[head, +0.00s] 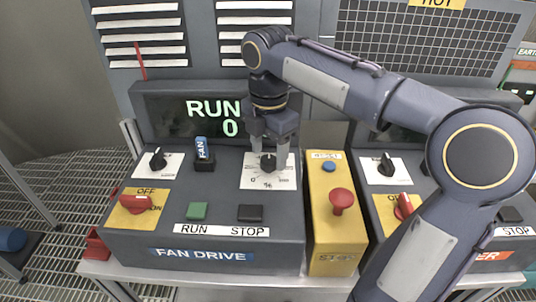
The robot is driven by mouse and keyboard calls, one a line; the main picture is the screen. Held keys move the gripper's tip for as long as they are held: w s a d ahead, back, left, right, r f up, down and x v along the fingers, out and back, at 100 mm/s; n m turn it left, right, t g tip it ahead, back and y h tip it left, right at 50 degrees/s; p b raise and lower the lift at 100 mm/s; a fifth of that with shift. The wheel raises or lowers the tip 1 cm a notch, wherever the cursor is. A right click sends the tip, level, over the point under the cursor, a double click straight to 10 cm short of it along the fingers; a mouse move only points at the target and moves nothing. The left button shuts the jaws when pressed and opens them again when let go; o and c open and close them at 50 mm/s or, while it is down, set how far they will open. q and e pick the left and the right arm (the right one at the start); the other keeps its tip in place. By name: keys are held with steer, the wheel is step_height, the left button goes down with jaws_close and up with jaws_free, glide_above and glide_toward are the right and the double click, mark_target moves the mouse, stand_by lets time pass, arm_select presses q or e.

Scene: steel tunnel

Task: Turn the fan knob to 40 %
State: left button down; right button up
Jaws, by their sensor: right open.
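The fan knob (268,161) is a black dial on a white scale plate (257,181) marked with %, on the sloped grey FAN DRIVE panel (150,230). My right gripper (269,154) points down over it, open, with one finger on each side of the knob. I cannot tell whether the fingers touch it. The arm and gripper cover part of the display (195,113), which reads RUN and 0. Part of the scale is hidden, so the knob's exact setting is unclear. My left gripper is not in view.
Left of the knob are a blue FAN switch (202,150), a small black selector (157,160), a red handle (136,202), a green RUN button (197,211) and a black STOP button (250,213). A yellow box (322,240) with a red mushroom button (341,199) stands close on the right.

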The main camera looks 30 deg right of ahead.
steer(key=shift+s+f, duration=0.1)
steer(key=shift+f, duration=0.5)
steer(key=c, duration=1)
steer(key=shift+r+m, duration=0.1)
steer(key=shift+m, duration=0.2)
